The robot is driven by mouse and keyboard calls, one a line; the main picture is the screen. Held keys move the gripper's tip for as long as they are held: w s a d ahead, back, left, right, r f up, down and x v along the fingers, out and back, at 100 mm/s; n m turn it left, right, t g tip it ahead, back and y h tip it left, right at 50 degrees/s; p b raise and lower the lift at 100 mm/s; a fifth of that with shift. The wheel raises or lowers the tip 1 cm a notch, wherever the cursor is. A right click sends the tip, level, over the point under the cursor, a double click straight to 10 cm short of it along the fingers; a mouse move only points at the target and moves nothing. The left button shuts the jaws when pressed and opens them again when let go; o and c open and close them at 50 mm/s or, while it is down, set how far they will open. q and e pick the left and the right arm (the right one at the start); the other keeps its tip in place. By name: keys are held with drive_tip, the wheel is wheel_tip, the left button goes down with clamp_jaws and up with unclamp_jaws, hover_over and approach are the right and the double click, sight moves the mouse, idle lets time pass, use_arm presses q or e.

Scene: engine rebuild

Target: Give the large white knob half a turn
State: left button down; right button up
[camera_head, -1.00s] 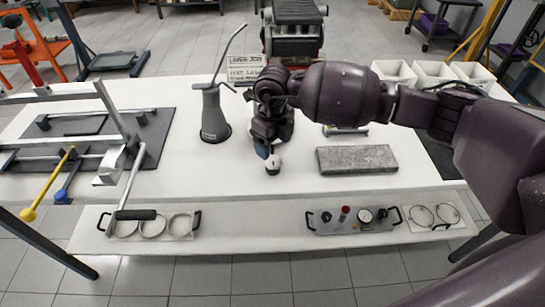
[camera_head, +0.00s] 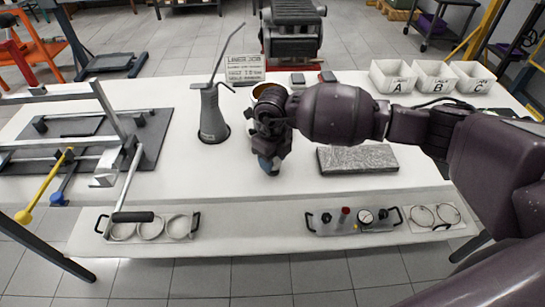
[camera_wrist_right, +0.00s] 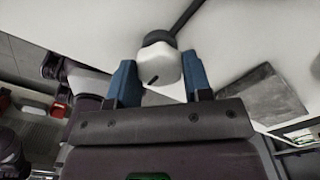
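The white knob (camera_wrist_right: 163,68) shows in the right wrist view, with a dark mark on its face and a dark round part at its far end. My right gripper (camera_wrist_right: 160,78) has its two blue fingers on either side of the knob, with little or no gap. I cannot tell whether they press on it. In the head view my right gripper (camera_head: 268,166) points down at the middle of the white table, and the knob is hidden behind the fingers. My left gripper is not in view.
A grey oil can (camera_head: 212,115) stands left of my right gripper. A grey stone-like block (camera_head: 357,159) lies to its right. White bins (camera_head: 437,78) stand at the back right.

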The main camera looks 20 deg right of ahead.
drive_tip(key=c, duration=0.3)
